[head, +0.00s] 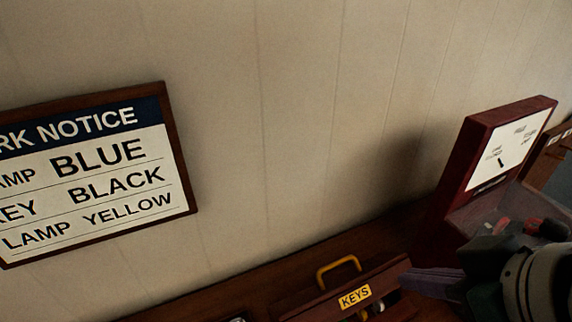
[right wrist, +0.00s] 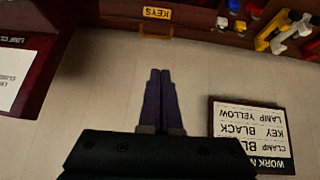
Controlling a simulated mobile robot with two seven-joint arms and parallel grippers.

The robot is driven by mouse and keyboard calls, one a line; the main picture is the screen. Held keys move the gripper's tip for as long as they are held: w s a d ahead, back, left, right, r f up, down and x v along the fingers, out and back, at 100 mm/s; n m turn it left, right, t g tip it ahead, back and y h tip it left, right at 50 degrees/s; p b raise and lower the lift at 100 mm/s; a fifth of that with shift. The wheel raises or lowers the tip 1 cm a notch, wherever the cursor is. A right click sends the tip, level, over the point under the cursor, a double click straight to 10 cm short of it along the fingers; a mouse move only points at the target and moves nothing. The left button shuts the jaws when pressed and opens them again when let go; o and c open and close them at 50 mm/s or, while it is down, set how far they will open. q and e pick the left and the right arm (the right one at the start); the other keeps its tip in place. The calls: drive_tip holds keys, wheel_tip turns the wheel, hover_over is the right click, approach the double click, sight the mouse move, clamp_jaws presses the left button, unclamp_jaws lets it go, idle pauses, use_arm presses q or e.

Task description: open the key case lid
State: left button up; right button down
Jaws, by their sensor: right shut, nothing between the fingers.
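The key case's brown lid panel (head: 325,306) is at the bottom centre of the head view, with a yellow KEYS label (head: 355,297) and a yellow handle (head: 338,268) on its upper edge. The panel looks raised, with small items visible beside and below it; its hinge and most of the case are out of frame. In the right wrist view, upside down, the label (right wrist: 156,12) and handle (right wrist: 150,35) are at the top. My right gripper (head: 408,280) has its purple fingers (right wrist: 160,73) together and empty, near the panel's right end in the head view. My left gripper is not in view.
A dark red case (head: 447,180) with an upright lid and white card stands at the right. A framed work notice (head: 180,150) hangs on the panelled wall (head: 300,120). Several coloured pieces, including a yellow one (right wrist: 268,36), are at the wrist view's top right.

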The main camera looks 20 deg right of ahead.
drive_tip(key=w+d+f+t+b, duration=0.2)
drive_tip(key=w+f+b, duration=0.1)
drive_tip(key=f+b, duration=0.55)
drive_tip(key=b, duration=0.2)
approach(336, 266)
drive_tip(key=shift+y, duration=0.4)
drive_tip(key=x, duration=0.6)
drive_tip(key=shift+d, duration=0.35)
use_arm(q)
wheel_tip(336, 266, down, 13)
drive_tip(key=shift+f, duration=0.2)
use_arm(e)
drive_tip(key=shift+w+f, duration=0.3)
